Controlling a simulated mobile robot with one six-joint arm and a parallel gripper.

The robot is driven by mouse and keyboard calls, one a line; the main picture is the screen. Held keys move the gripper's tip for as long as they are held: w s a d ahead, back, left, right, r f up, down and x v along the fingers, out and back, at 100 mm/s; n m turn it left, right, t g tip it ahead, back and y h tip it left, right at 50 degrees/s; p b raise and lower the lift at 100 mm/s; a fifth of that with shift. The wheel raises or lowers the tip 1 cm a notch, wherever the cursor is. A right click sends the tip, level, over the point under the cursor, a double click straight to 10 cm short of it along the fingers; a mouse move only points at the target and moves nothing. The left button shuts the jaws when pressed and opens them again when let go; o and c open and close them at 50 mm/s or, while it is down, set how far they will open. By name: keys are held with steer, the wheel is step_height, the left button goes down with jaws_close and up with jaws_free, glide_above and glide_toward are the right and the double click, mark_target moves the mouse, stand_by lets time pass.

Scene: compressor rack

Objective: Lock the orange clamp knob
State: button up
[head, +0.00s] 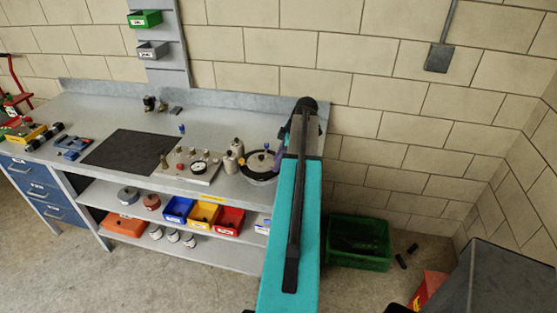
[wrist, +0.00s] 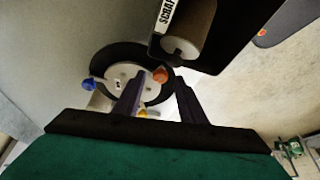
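In the wrist view the orange clamp knob (wrist: 160,75) sits at the right edge of a round pale lid on a dark-rimmed round vessel (wrist: 98,62). A blue knob (wrist: 88,85) sits at the opposite edge. My gripper (wrist: 159,80) is open, with its two fingers apart and the orange knob showing between their tips. I cannot tell whether they touch it or how far off it is. The left finger covers part of the lid. In the head view the vessel (head: 259,177) stands at the bench's right end, with my gripper (head: 280,152) beside it; my arm hides that side.
A gauge panel (head: 192,180) and pale canisters (head: 236,150) stand left of the vessel on the bench. A dark mat (head: 130,150) lies further left. In the wrist view a dark box (wrist: 205,60) with a brown cylinder (wrist: 190,22) is close above the knob.

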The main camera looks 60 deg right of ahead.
jaws_close()
steer(key=shift+f, duration=0.1)
steer(key=shift+a+m+b, duration=0.1)
steer(key=shift+m+b, duration=0.3)
steer(key=shift+b, duration=0.05)
steer(key=shift+m+h, duration=0.3)
jaws_free()
